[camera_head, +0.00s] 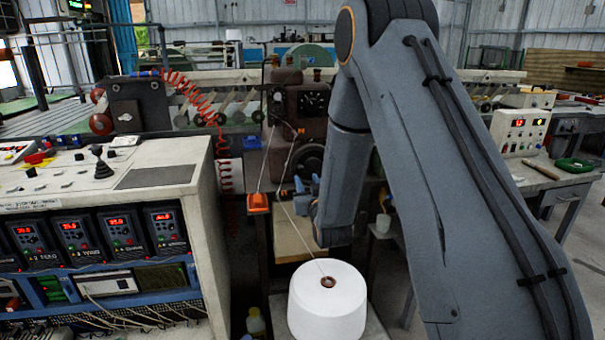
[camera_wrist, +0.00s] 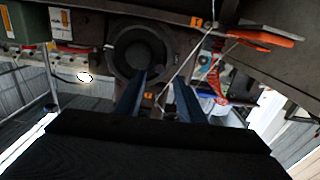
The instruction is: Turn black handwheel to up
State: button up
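The black handwheel (camera_head: 309,160) is mounted on the front of a brown machine, left of my arm in the head view. In the wrist view the handwheel (camera_wrist: 122,55) is a dark round disc with a raised rim, just beyond my fingertips. My gripper (camera_wrist: 161,80) has two blue fingers apart with a gap between them, and nothing shows gripped. One fingertip overlaps the wheel's lower edge in the picture; I cannot tell if it touches. In the head view the gripper (camera_head: 302,192) is below the wheel, partly hidden by my arm.
A white thread cone (camera_head: 327,302) stands below, with thread running up past the wheel. An orange guide piece (camera_head: 258,203) is left of my gripper. A control cabinet (camera_head: 95,195) fills the left side. A bench with a control box (camera_head: 520,133) stands right.

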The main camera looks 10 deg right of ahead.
aim_at(302, 171)
jog(key=w+p, duration=0.1)
jog(key=w, duration=0.6)
grip_shut()
